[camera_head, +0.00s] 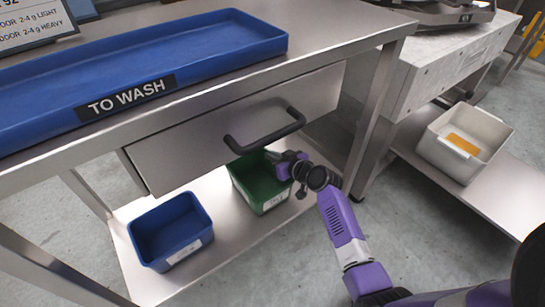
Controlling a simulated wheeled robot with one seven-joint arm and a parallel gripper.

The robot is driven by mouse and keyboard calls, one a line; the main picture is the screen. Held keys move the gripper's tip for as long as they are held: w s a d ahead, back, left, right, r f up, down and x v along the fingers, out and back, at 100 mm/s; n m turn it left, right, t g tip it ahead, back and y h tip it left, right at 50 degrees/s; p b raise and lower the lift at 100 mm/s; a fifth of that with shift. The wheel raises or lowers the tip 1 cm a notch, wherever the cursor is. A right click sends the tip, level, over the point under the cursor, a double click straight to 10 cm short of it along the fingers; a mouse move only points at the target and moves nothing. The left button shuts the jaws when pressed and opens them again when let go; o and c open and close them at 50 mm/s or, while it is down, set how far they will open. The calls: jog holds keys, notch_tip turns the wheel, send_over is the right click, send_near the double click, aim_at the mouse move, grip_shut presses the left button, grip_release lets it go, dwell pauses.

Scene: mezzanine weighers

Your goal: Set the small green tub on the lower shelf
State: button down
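The small green tub (247,189) is at the lower shelf (219,222) of the steel table, below the drawer. A white label shows low on its front. Its base looks level with the shelf, but I cannot tell whether it rests on it or hangs just above. My gripper (272,157) reaches in from the right to the tub's upper right rim, under the drawer handle. The wrist hides the fingertips and part of the tub, so I cannot tell whether the fingers grip it.
A blue tub (170,231) stands on the shelf to the left. The drawer (190,148) with its black handle (262,133) overhangs the shelf. A blue "TO WASH" tray (190,65) lies on top. A white bin (440,152) stands on another low shelf at right.

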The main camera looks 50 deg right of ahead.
jog(key=c, duration=1.6)
grip_release()
jog(key=shift+f, duration=0.15)
